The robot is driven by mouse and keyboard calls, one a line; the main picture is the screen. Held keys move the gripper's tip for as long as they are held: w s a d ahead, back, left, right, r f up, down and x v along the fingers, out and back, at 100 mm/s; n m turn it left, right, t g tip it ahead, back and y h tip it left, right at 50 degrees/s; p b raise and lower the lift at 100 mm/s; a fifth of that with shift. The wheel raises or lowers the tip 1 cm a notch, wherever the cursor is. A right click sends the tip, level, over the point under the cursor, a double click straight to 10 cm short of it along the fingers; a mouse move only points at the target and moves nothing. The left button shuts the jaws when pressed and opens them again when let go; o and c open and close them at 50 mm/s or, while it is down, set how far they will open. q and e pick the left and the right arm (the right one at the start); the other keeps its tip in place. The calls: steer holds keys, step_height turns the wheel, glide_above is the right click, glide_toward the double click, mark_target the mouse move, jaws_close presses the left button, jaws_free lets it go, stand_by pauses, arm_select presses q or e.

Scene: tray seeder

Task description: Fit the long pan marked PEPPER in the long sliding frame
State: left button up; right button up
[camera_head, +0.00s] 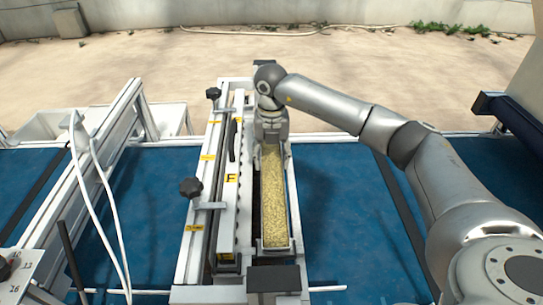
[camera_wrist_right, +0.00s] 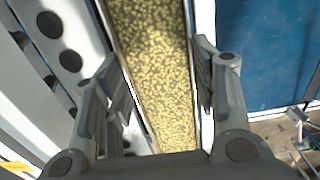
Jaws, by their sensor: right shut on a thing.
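The long pan (camera_head: 275,200), full of pale yellow seed, lies lengthwise over the long sliding frame (camera_head: 305,235). Its near end is by a dark block at the front of the frame. No PEPPER mark can be read. My right gripper (camera_head: 272,145) is at the far end of the pan, pointing down. In the wrist view the right gripper (camera_wrist_right: 155,72) has one finger on each side of the pan (camera_wrist_right: 155,45), shut on it. I cannot tell whether the pan rests on the frame's floor or is held slightly above it. My left gripper is not in view.
A white beam marked F (camera_head: 231,178) with black knobs (camera_head: 191,187) runs close along the pan's left side. A white rail with pale hoses (camera_head: 90,170) stands farther left. The blue belt (camera_head: 345,200) is clear to the right of the frame, beneath my right arm.

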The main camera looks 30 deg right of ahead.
steer(key=shift+f, duration=0.1)
steer(key=o, duration=1.1)
steer(key=shift+c, duration=0.2)
steer(key=shift+f, duration=0.1)
step_height(320, 180, up, 12)
